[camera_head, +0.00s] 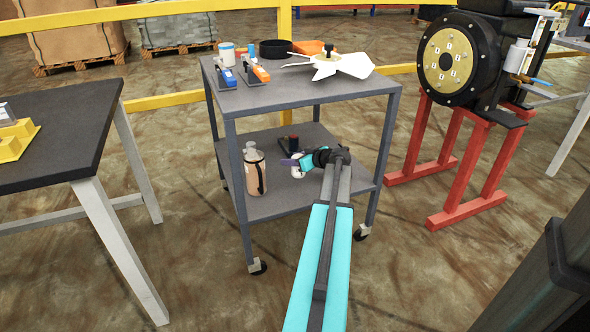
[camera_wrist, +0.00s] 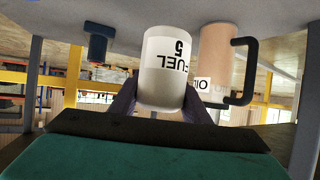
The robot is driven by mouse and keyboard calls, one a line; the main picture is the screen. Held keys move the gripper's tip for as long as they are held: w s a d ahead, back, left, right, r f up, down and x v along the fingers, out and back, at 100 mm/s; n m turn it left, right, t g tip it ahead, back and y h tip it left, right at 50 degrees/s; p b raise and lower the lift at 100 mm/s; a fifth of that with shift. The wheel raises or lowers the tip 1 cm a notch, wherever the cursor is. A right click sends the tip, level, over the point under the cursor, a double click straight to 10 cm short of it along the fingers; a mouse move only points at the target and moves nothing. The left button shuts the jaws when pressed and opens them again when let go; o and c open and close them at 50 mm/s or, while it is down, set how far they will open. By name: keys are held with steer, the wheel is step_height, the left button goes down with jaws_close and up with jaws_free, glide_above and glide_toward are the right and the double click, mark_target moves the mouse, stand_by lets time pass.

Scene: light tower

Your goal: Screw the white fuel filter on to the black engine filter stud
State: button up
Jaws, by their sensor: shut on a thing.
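The white fuel filter, lettered "FUEL 5" (camera_wrist: 165,60), is between my gripper's purple fingers (camera_wrist: 165,108) in the wrist view, where the picture is upside down. In the head view the filter (camera_head: 298,172) is small and partly hidden by my gripper (camera_head: 296,161), over the cart's lower shelf. My gripper is shut on it. I cannot tell whether it touches the shelf. The black engine (camera_head: 462,58) with a gold disc stands on red legs at the upper right, well away from my gripper. I cannot make out its filter stud.
A tan oil jug (camera_head: 254,171) stands left of the filter on the lower shelf (camera_head: 275,204); it also shows in the wrist view (camera_wrist: 214,52). The cart's upper shelf (camera_head: 290,93) overhangs my gripper and holds a white fan (camera_head: 335,66). Cart posts stand around. Floor shows between cart and engine.

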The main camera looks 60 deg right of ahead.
step_height(320, 180, down, 8)
steer(key=b, duration=0.3)
steer(key=shift+f, duration=0.2)
steer(key=shift+f+b, duration=0.1)
steer(key=shift+b, duration=0.25)
steer(key=o, duration=1.3)
steer(key=shift+p, duration=0.65)
steer(key=p+v, duration=0.1)
steer(key=v, duration=0.3)
steer(key=p+v, duration=0.1)
steer(key=v, duration=0.4)
steer(key=p+v, duration=0.1)
steer(key=v, duration=0.3)
steer(key=shift+s+a+f+p, duration=0.15)
steer(key=shift+s+a+p, duration=0.25)
steer(key=shift+s, duration=0.1)
